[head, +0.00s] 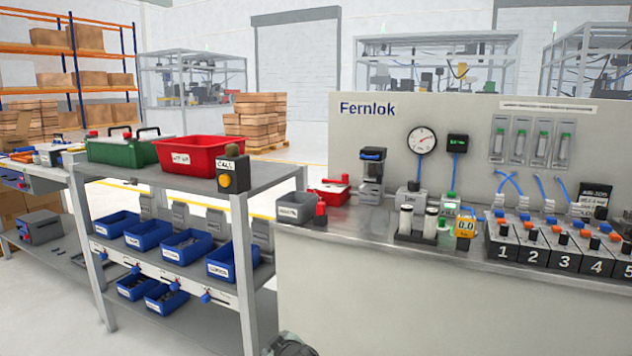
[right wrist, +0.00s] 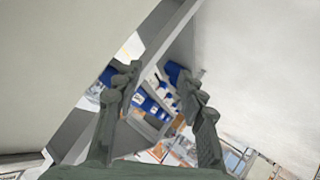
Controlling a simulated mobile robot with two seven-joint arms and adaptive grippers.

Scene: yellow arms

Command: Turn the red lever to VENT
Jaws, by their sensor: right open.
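I cannot make out a lever marked VENT in either view. A round gauge (head: 422,140) is on the Fernlok panel (head: 375,180). My right gripper (right wrist: 158,85) is open and empty in the right wrist view, its fingers apart. A dark grey part of mine shows at the bottom edge of the head view. My left gripper is out of view.
A grey shelf cart (head: 255,190) with blue bins (head: 187,247), a red bin (head: 197,155) and a green box (head: 122,148) stands left of the bench. Numbered units (head: 563,252) fill the bench's right end. The right wrist view shows blue bins (right wrist: 148,102) beyond the fingers.

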